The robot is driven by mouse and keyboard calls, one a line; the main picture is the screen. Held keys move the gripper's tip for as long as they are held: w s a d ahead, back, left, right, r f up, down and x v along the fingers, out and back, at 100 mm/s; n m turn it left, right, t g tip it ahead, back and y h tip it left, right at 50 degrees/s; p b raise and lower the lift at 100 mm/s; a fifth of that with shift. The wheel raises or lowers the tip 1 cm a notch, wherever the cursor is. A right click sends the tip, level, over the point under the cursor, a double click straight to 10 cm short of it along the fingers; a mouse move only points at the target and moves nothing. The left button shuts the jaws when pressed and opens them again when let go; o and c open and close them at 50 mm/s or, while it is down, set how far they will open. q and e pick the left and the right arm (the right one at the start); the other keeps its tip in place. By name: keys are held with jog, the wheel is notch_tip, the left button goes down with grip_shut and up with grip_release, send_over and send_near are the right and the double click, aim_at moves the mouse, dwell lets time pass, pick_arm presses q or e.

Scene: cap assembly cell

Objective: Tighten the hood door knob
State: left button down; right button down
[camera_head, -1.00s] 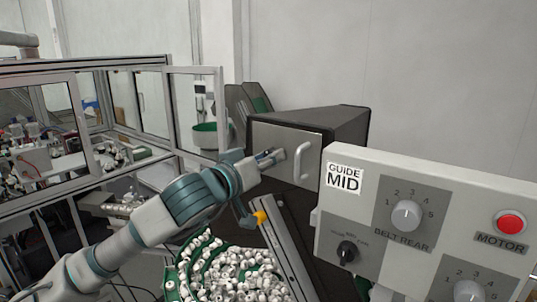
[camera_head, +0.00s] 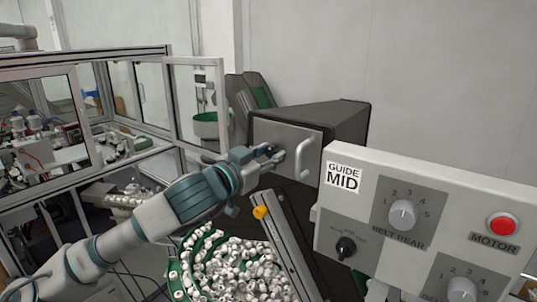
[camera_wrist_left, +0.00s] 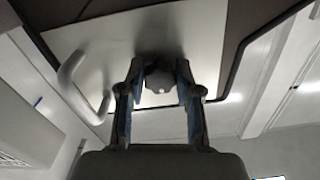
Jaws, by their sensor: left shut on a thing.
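The hood door (camera_head: 272,131) is a light grey panel on the front of the dark hood. It looks closed. A pale curved handle (camera_head: 304,158) stands on its right side; the handle also shows at the left in the left wrist view (camera_wrist_left: 78,82). The hood door knob (camera_wrist_left: 161,80) is a small dark grey round piece, seen between my fingers in the left wrist view. My left gripper (camera_head: 270,152) is at the door, left of the handle, shut on the knob. In the head view the fingers mostly hide the knob. My right gripper is not in view.
A control panel (camera_head: 365,255) with dials and a red motor button (camera_head: 502,224) stands at the right front. A green bowl of white caps (camera_head: 235,265) lies below my left arm. A framed glass enclosure (camera_head: 195,110) stands at the left, its door panel near my arm.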

pick_arm(q)
jog(key=shift+f, duration=0.15)
jog(key=c, duration=0.8)
grip_release()
jog(key=shift+w, duration=0.15)
jog(key=shift+s+a, duration=0.15)
jog(key=shift+s, duration=0.1)
jog(key=v, duration=1.1)
jog(key=shift+s+a, duration=0.1)
jog(key=shift+a, duration=0.15)
jog(key=shift+d, duration=0.15)
